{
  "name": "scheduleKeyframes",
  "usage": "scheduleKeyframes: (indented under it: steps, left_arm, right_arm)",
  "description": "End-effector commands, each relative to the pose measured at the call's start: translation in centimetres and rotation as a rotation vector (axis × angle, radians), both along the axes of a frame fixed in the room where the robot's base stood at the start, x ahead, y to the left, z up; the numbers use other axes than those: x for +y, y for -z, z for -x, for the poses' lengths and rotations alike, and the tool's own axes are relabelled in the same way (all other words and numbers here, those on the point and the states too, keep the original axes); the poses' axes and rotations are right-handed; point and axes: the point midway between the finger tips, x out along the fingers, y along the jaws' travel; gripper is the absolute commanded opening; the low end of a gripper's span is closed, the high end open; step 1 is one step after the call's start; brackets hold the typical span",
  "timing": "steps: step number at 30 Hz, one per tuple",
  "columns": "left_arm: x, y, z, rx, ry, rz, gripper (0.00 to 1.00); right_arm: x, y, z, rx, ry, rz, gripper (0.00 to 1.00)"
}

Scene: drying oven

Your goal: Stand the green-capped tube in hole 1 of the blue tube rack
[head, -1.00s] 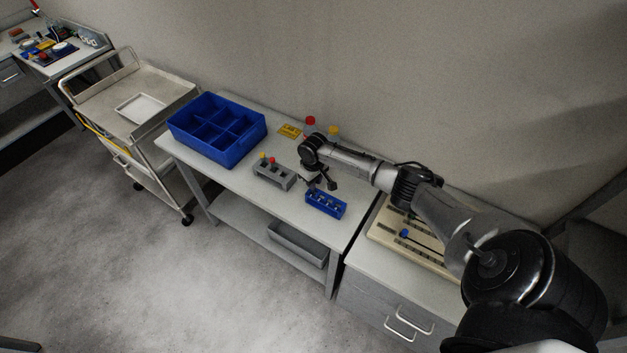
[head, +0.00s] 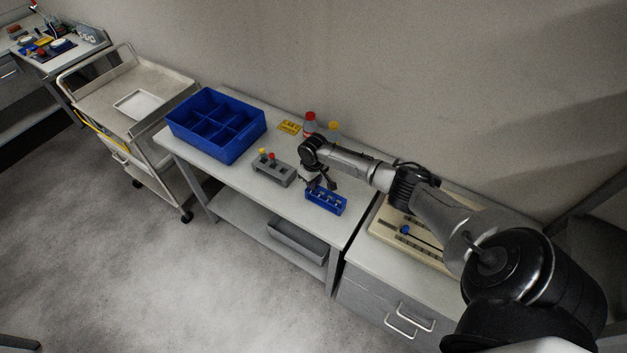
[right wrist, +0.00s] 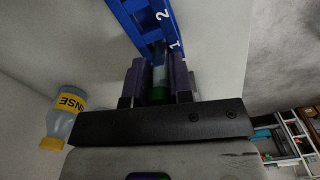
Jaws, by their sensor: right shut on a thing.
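The blue tube rack (head: 327,203) sits on the bench, and its end marked 1 and 2 shows in the right wrist view (right wrist: 143,20). My right gripper (head: 319,186) is over the rack's left end. In the right wrist view my right gripper (right wrist: 158,82) is shut on the green-capped tube (right wrist: 157,94), with the green cap between the fingers. The tube's pale body points toward the rack beside the number 1. The fingers hide the hole, so I cannot tell how far the tube is in it. My left gripper is not in view.
A grey rack (head: 273,173) with yellow-capped and red-capped tubes stands left of the blue rack. A blue divided bin (head: 217,148) is farther left. Bottles with red (head: 310,117) and yellow (head: 333,127) caps stand behind. A beige panel (head: 420,235) lies at right.

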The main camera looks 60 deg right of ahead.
Motion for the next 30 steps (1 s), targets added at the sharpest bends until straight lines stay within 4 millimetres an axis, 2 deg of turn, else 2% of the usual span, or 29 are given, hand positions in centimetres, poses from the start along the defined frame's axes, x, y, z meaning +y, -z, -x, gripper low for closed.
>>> scheduleKeyframes:
  steps: [17, 18, 26, 30]
  left_arm:
    - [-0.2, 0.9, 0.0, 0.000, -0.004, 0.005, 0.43]
    - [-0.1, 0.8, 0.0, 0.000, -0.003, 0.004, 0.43]
    - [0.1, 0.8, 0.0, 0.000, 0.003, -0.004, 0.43]
    - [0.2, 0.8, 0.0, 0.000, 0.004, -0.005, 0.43]
  right_arm:
    - [0.0, 1.5, 0.0, -0.001, 0.001, 0.000, 0.00]
    - [0.0, 1.4, 0.0, -0.001, 0.001, 0.000, 0.24]
    - [0.0, 1.3, 0.0, -0.001, 0.000, 0.000, 0.49]
    - [0.0, 1.3, 0.0, -0.001, 0.000, 0.000, 0.51]
